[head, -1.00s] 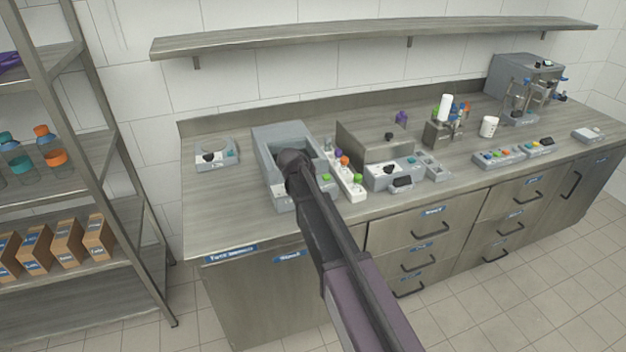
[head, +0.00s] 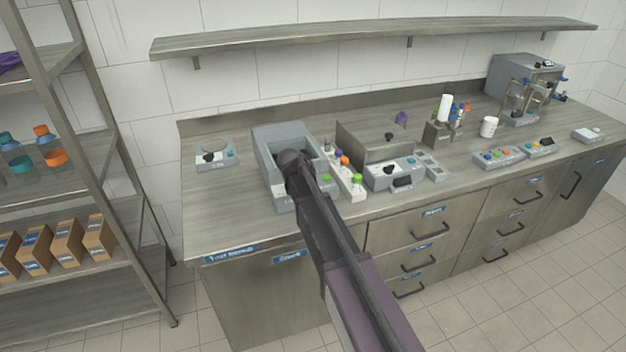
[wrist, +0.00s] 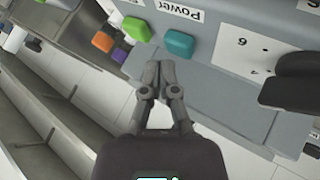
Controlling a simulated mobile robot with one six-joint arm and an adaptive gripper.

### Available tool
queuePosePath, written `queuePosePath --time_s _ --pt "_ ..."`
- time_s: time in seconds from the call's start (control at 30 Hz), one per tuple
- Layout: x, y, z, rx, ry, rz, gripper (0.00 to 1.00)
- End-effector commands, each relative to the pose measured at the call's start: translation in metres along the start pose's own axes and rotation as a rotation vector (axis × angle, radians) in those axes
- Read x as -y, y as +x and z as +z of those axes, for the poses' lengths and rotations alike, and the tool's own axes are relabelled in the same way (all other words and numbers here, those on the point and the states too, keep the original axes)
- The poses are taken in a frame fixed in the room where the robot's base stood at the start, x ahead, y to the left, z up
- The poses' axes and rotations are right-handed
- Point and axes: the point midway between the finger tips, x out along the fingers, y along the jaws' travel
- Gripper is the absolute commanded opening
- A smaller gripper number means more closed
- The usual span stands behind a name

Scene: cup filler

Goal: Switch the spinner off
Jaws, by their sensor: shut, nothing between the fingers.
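A large grey machine (head: 265,142) with an open box-like top stands left of centre on the counter. I cannot read a name on it, so I cannot confirm it is the spinner. In the wrist view a grey panel (wrist: 222,27) carries a "Power" label, a teal button (wrist: 180,43), a green button (wrist: 137,29) and a numbered dial with a black knob (wrist: 292,80). My gripper (wrist: 160,66) is shut and empty, just below the teal button in the picture. Contact is not visible. In the head view my arm hides the gripper and part of the machine's front.
A white rack with coloured caps (head: 346,176) stands right of the machine. Another device (head: 395,172) stands beyond the rack. A shelf (head: 370,38) hangs above. The left counter front is clear.

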Motion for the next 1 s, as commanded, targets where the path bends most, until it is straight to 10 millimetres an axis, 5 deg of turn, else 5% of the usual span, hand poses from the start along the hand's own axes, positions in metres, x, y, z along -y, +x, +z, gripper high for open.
queuePosePath --time_s 1.0 --pt "0.0057 0.0072 0.0052 0.0 0.0 0.0 0.0"
